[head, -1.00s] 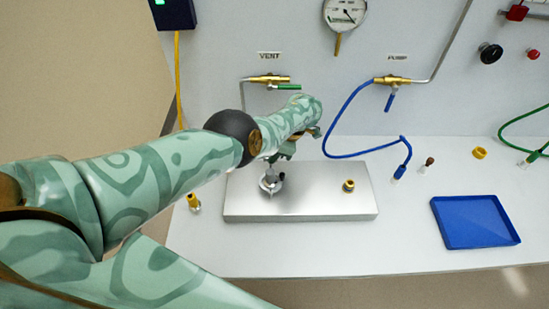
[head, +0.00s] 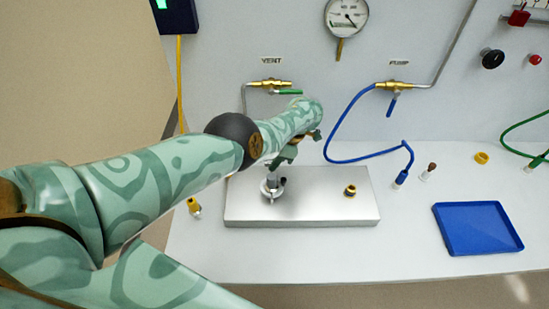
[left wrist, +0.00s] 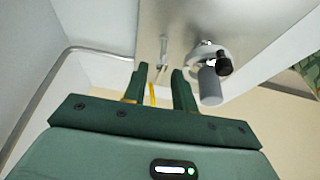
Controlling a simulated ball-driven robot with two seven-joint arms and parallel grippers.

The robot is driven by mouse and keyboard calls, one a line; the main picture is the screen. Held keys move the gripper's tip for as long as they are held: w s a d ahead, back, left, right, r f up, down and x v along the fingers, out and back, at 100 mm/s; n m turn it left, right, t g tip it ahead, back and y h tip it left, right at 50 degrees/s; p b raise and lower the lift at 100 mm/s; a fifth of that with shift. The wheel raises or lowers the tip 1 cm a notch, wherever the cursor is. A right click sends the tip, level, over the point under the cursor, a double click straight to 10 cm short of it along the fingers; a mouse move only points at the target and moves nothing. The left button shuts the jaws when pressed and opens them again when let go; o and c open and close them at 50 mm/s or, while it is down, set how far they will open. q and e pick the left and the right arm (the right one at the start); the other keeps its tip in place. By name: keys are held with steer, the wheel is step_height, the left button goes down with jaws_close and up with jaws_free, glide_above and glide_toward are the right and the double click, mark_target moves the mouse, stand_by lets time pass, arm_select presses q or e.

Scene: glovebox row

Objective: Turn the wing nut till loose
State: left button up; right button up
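A round metal clamp fitting (head: 271,187) with a grey upright cylinder stands on the left half of the metal plate (head: 310,212). In the left wrist view, the fitting's pale ring (left wrist: 207,52) and a black knob (left wrist: 224,63) on its side show right of the fingers. The knob may be the wing nut; its wings cannot be made out. My left gripper (head: 285,157) is just above and behind the fitting in the head view. In the left wrist view its fingers (left wrist: 159,74) are apart with nothing held between them. My right gripper is out of view.
A yellow-ringed fitting (head: 350,190) stands on the plate's right half. A blue hose (head: 334,128) hangs from the pump valve (head: 395,86) to the bench. The vent valve (head: 270,84) is on the wall behind my gripper. A blue tray (head: 480,246) lies at right.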

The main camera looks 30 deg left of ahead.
arm_select(q)
steer(key=p+v, duration=0.5)
steer(key=v, duration=1.1)
steer(key=shift+r, duration=0.15)
steer(key=shift+a, duration=0.1)
